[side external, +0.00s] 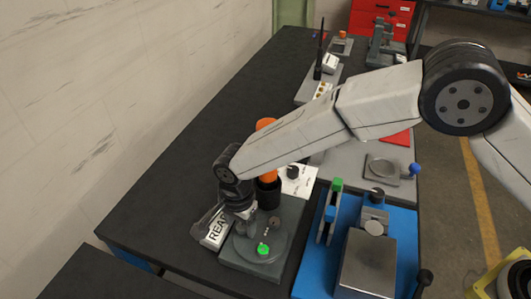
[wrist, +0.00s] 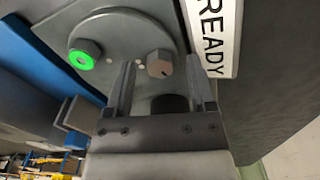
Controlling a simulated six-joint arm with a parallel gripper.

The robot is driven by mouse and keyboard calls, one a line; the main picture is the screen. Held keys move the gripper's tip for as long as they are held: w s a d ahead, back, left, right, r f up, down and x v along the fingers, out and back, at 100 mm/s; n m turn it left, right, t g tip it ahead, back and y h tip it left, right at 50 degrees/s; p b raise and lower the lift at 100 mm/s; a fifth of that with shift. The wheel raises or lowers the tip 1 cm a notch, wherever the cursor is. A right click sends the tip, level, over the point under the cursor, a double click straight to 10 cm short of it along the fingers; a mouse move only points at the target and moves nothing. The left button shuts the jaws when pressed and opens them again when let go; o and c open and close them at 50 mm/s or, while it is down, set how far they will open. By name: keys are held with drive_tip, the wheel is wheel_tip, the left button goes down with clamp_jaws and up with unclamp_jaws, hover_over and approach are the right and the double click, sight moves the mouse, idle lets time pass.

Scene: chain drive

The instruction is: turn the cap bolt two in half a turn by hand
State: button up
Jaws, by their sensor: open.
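A bare grey hex-head bolt (wrist: 159,65) stands on a round grey cap plate (wrist: 120,22) in the wrist view. My gripper (wrist: 162,60) is open, with one finger on each side of this bolt and a visible gap at the left. I cannot tell whether the right finger touches it. The green bolt (side external: 262,249) shows nearer the camera. No bolt number is readable.
A white READY sign (side external: 216,231) lies close beside the plate and my gripper. A black and orange cylinder (side external: 268,190) stands just behind. The bench's left part is clear.

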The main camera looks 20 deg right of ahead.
sight(240, 227)
drive_tip(key=shift+r, duration=3.8)
